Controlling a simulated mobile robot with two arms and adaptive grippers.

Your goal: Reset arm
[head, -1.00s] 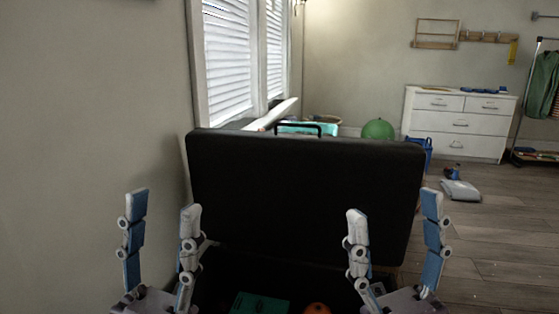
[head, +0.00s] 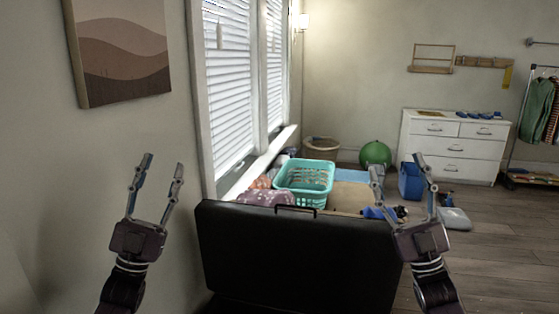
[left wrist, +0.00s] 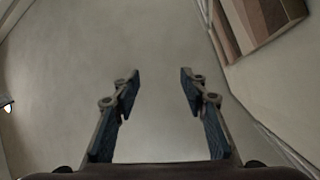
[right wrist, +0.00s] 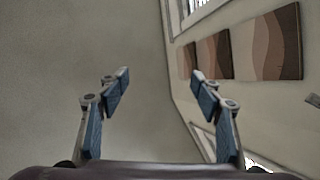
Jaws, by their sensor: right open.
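My left gripper (head: 164,172) is raised at the left of the head view, in front of the bare wall, with its fingers pointing up. Its fingers are apart with nothing between them, and the left wrist view also shows the empty gap (left wrist: 157,80). My right gripper (head: 400,172) is raised at the right, fingers apart and empty; the right wrist view shows the same gap (right wrist: 160,80). Both grippers show above and to either side of a black suitcase (head: 300,258) with its lid upright. The inside of the suitcase is hidden in the head view.
Behind the lid are a turquoise laundry basket (head: 305,176), a green ball (head: 375,154), a blue bin (head: 411,182) and a wicker basket (head: 320,149). A white dresser (head: 455,148) stands at the back right. The wall (head: 60,200) is close on the left. Wooden floor is open at right.

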